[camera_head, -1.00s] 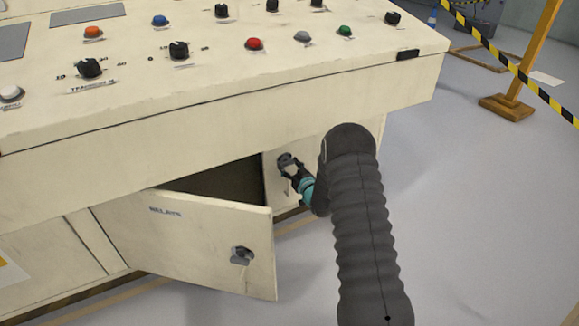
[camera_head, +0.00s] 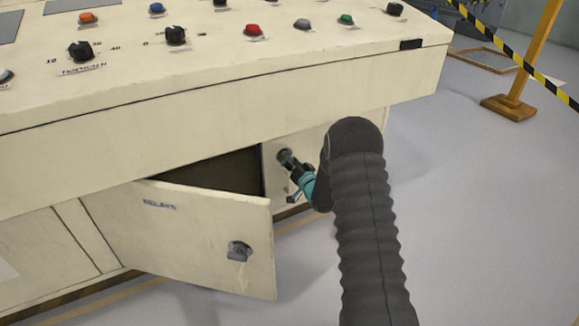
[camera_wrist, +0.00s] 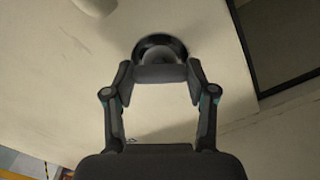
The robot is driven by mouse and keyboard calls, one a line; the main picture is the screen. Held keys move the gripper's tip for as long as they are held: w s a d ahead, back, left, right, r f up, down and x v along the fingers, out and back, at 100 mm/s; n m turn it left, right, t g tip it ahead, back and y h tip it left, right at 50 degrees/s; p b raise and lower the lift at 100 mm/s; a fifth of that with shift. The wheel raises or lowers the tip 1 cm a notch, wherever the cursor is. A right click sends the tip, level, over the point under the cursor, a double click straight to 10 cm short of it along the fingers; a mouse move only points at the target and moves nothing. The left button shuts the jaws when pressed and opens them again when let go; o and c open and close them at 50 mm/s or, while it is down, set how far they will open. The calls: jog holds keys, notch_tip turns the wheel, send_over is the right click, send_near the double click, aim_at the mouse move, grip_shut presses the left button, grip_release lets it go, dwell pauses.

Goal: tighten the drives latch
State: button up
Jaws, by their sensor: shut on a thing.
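The latch (camera_head: 284,155) is a small grey knob on the cream panel (camera_head: 273,182) to the right of the open cabinet bay. In the wrist view the latch (camera_wrist: 161,52) shows as a grey knob inside a dark round ring. My gripper (camera_head: 291,164) is at this latch, and in the wrist view its fingertips (camera_wrist: 160,72) are together on the knob. The fingers hide part of the latch, so its exact turn angle is unclear. I cannot read a name label beside it.
The RELAYS door (camera_head: 185,232) hangs open left of my gripper, with its own grey latch (camera_head: 239,252). The console top (camera_head: 210,70) with buttons and knobs overhangs the panel. A wooden barrier post (camera_head: 530,60) with striped tape stands right. Floor between is clear.

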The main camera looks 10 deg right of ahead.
jog(key=m+b, duration=0.2)
jog(key=m, duration=0.3)
jog(key=shift+m, duration=0.3)
jog(key=m, duration=0.4)
jog(key=shift+w+r+m, duration=0.1)
jog(key=shift+m, duration=0.2)
jog(key=shift+m+b, duration=0.3)
jog(key=o, duration=1.2)
jog(key=shift+c, duration=0.2)
jog(key=v, duration=1.2)
